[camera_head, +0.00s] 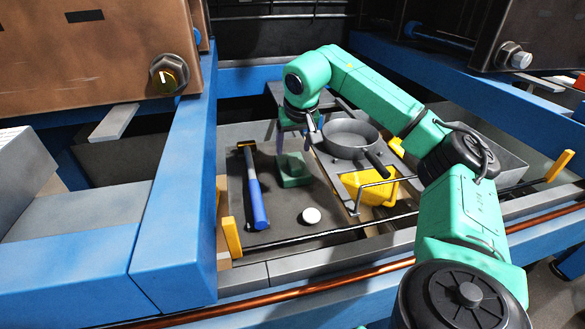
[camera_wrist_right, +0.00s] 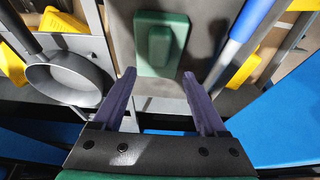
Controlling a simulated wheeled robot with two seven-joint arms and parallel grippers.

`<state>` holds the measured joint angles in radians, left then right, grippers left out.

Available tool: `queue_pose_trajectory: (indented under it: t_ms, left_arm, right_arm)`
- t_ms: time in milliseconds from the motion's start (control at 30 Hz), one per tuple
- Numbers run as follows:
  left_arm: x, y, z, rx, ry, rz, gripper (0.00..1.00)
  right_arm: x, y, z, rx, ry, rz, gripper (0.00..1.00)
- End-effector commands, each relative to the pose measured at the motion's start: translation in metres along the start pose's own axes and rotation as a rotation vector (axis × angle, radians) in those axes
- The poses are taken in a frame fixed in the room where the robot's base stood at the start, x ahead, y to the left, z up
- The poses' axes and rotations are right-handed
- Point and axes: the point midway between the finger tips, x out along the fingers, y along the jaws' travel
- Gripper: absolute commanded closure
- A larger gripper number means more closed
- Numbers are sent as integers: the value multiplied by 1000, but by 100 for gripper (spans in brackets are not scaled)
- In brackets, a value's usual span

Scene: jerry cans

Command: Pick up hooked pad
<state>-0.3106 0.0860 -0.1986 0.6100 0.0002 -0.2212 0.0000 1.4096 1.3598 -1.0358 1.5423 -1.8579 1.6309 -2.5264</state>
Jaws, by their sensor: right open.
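A green pad with a raised block on it, which I take for the hooked pad (camera_head: 293,172), lies on the grey tray floor between the hammer and the pan. In the right wrist view the pad (camera_wrist_right: 161,44) shows ahead of the fingertips, roughly centred between them. I cannot make out a hook on it. My right gripper (camera_head: 294,138) is above the pad, its purple fingers pointing down. In the wrist view the right gripper (camera_wrist_right: 158,76) is open and empty, apart from the pad. My left gripper is not in view.
A hammer with a blue handle (camera_head: 256,196) lies left of the pad. A grey pan (camera_head: 350,135) and a yellow jerry can (camera_head: 370,188) are to the right. A white round thing (camera_head: 311,215) sits in front. Blue beams (camera_head: 180,200) border the grey tray (camera_head: 285,230).

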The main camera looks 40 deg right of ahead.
Motion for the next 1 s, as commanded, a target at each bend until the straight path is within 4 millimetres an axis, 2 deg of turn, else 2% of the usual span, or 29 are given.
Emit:
queue_pose_trajectory:
  t_ms: [200, 300, 500, 567, 700, 733, 1000]
  left_arm:
    - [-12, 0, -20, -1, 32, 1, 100]
    - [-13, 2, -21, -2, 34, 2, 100]
    - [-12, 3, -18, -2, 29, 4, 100]
    - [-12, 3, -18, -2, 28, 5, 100]
    - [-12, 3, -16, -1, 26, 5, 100]
    - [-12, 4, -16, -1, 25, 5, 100]
    - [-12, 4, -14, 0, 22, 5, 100]
  right_arm:
    - [36, 4, 3, 0, -3, 2, 25]
    - [50, 4, 3, 1, -1, 0, 25]
    - [53, 3, 3, 0, 0, 0, 25]
    - [53, 3, 3, 0, 1, 0, 44]
    - [53, 3, 3, 0, 1, 0, 98]
    - [52, 3, 3, 0, 1, 0, 100]
    - [51, 3, 2, 0, 2, -1, 100]
